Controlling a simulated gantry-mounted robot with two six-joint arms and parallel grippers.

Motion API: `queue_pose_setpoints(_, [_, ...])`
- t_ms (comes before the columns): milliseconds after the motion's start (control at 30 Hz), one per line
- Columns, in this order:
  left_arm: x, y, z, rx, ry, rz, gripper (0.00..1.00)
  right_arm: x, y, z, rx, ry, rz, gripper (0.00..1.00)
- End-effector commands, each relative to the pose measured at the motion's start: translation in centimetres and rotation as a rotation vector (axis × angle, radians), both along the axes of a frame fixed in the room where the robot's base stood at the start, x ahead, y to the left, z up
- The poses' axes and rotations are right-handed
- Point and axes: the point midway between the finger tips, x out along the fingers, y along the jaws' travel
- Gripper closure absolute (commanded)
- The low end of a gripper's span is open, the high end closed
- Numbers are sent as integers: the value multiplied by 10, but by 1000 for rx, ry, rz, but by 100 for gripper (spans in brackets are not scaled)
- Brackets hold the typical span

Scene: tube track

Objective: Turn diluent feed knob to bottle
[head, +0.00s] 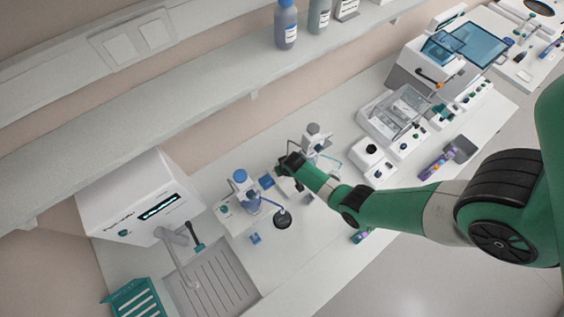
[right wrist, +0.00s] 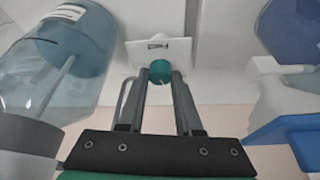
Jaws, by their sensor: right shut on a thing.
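In the right wrist view a small teal knob (right wrist: 160,68) sits on a white panel (right wrist: 145,52) with a label that seems to read "Feed". My right gripper (right wrist: 160,82) is shut on the knob, one finger on each side. A pale mark shows on the knob's face. In the head view my right gripper (head: 283,168) is over the bench, and it hides the knob there. A clear bluish bottle (right wrist: 75,50) stands close by at the left in the right wrist view. My left gripper is not in view.
In the head view a blue-capped bottle (head: 240,177) stands left of my gripper, and a grey-topped device (head: 314,134) stands just behind it. A white machine (head: 135,205) and a ribbed sink (head: 215,280) are at the left. A shelf (head: 200,95) runs above.

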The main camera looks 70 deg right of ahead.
Motion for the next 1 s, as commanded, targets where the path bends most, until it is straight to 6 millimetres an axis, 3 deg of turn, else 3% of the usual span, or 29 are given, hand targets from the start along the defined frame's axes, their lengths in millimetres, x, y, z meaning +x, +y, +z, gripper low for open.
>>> queue_pose_setpoints(600, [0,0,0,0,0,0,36,-2,-3,-1,1,-2,380,100])
queue_pose_setpoints(1000, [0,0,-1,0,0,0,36,-2,-3,0,1,-1,470,100])
